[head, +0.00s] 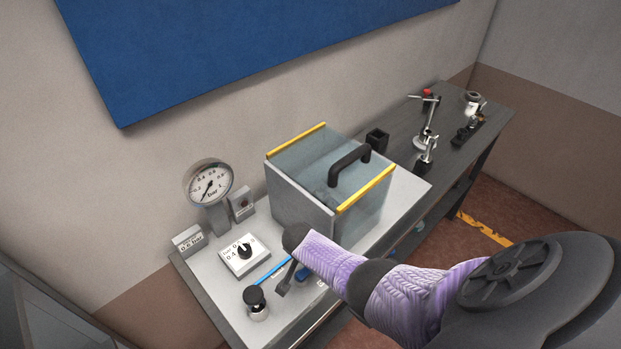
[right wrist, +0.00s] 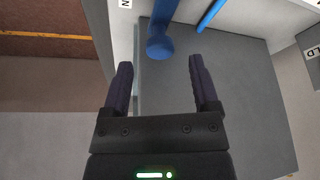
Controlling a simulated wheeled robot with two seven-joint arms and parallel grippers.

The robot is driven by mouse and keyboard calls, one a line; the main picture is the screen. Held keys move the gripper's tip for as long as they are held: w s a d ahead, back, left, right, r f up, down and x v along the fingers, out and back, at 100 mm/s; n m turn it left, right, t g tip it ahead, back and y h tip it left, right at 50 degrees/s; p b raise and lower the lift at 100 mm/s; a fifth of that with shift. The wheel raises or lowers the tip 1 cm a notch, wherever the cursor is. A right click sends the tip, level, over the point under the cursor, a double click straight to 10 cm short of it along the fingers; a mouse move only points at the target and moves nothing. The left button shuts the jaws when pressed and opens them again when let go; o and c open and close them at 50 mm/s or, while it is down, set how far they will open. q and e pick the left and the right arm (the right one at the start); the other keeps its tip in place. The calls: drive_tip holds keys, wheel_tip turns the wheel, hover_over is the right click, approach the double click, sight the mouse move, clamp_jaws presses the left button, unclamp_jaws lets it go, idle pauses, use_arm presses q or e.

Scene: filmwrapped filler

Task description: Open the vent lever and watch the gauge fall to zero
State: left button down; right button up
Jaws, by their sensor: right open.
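A round gauge (head: 208,183) marked in bar stands on a grey post at the left end of the bench. Its needle points down-left towards the low end of the scale; the exact reading is too small to tell. The vent lever appears to be the blue handle with a ball end (right wrist: 160,47) in the right wrist view; in the head view a small dark blue part (head: 303,273) shows beside my arm. My right gripper (right wrist: 160,64) is open and empty, with the ball just beyond and between its fingertips. In the head view my arm hides most of this gripper (head: 287,281). My left gripper is out of view.
A clear-lidded chamber (head: 301,205) with a black handle (head: 349,165) stands behind my right arm. A dial box (head: 244,255), a black knob (head: 255,297) and a light blue rod (head: 272,270) lie to the left. Stands and fittings (head: 427,130) occupy the far bench.

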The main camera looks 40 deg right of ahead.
use_arm(q)
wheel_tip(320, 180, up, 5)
drive_tip(key=p, duration=0.3)
use_arm(e)
drive_tip(key=v, duration=0.7)
drive_tip(key=shift+r, duration=0.15)
